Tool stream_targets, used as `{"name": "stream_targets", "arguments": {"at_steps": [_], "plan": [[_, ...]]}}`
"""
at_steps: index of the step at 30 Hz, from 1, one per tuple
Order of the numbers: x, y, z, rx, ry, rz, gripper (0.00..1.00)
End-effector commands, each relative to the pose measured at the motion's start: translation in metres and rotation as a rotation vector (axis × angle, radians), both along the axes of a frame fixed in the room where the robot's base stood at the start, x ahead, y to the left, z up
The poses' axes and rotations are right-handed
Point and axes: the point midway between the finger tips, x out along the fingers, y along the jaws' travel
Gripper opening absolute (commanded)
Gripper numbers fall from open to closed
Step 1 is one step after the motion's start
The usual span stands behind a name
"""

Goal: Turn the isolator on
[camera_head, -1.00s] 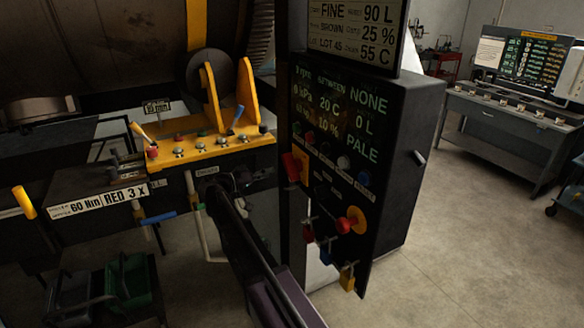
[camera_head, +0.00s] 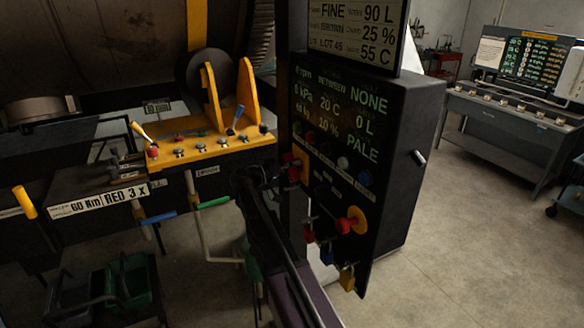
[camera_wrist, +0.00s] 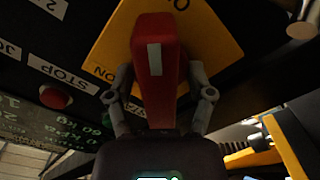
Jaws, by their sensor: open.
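The isolator is a red handle with a white stripe on a yellow plate (camera_wrist: 212,45). In the wrist view the red handle (camera_wrist: 155,85) points toward the top of the picture. An ON label shows on the plate left of it, and a cut-off label begins with O at upper right. My gripper (camera_wrist: 160,78) is open, with one finger on each side of the handle; I cannot tell whether either finger touches it. In the head view the isolator's yellow plate (camera_head: 303,170) is on the left of the black panel, partly hidden by my gripper.
Below the isolator a red knob on a yellow plate (camera_head: 352,219) juts out, with a yellow padlock (camera_head: 347,278) lower down. A red button (camera_wrist: 55,97) by a STOP label is near my gripper. A yellow lever console (camera_head: 205,145) stands left. Floor at right is clear.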

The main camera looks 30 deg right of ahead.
Motion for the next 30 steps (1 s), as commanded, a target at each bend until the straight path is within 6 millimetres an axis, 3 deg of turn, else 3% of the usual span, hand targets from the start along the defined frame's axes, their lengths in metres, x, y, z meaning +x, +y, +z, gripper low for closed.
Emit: {"name": "stream_targets", "arguments": {"at_steps": [4,9,11,14,30], "plan": [[0.0,0.0,0.0,0.0,0.0,0.0,0.66],[-0.0001,0.0001,0.0,0.0,0.0,0.0,0.15],[-0.0001,0.0,0.0,-0.001,0.0,-0.001,0.0],[0.0004,0.0076,0.0001,0.0,0.0,0.003,0.0],[0.0001,-0.0009,0.0001,-0.006,0.124,-0.001,0.0]]}}
